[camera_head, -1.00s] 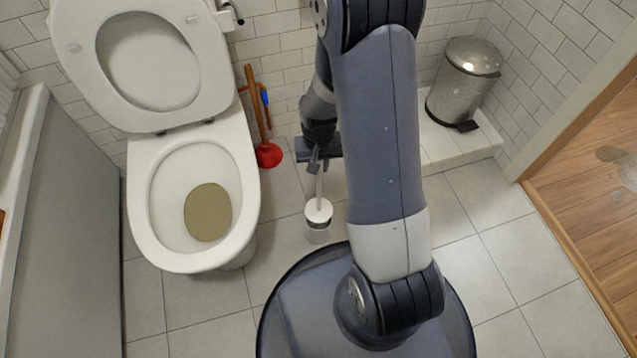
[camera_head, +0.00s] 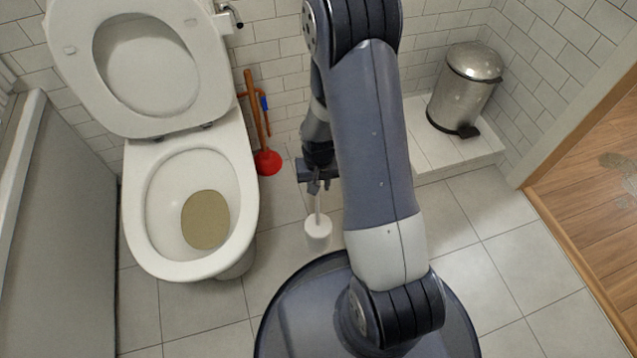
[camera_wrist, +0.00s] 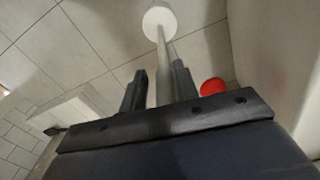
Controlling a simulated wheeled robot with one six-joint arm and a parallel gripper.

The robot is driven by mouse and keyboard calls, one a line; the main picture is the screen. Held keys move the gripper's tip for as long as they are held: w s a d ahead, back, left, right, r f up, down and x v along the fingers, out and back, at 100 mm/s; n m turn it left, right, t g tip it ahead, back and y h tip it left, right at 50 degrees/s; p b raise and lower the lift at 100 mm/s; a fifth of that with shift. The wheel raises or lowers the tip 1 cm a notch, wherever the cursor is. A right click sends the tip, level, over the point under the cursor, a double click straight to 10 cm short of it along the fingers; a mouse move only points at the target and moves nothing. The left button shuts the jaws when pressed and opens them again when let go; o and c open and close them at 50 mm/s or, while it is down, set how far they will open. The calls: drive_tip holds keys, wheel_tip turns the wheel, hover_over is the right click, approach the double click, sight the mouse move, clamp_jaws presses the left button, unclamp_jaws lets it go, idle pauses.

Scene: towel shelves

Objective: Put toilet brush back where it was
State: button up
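The toilet brush has a thin pale handle (camera_head: 317,204) and stands upright. Its lower end is in a small white holder (camera_head: 318,235) on the floor tiles, right of the toilet (camera_head: 244,180). My gripper (camera_head: 318,186) is low over the holder, around the top of the handle. In the wrist view the handle (camera_wrist: 163,62) runs between the two fingers (camera_wrist: 158,88) to the round white top (camera_wrist: 159,21). A gap shows between the left finger and the handle, so the gripper looks open. The brush head is hidden.
A red plunger (camera_head: 267,162) stands near the wall, right of the toilet. A metal pedal bin (camera_head: 466,88) stands on a raised white step (camera_head: 428,148) at the back right. The tiles (camera_head: 478,205) right of my arm are clear.

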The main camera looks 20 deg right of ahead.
drive_tip(key=shift+o, duration=1.3)
drive_tip(key=shift+r, duration=0.1)
wheel_tip(320, 180, up, 12)
drive_tip(key=p, duration=0.4)
drive_tip(key=shift+s, duration=0.15)
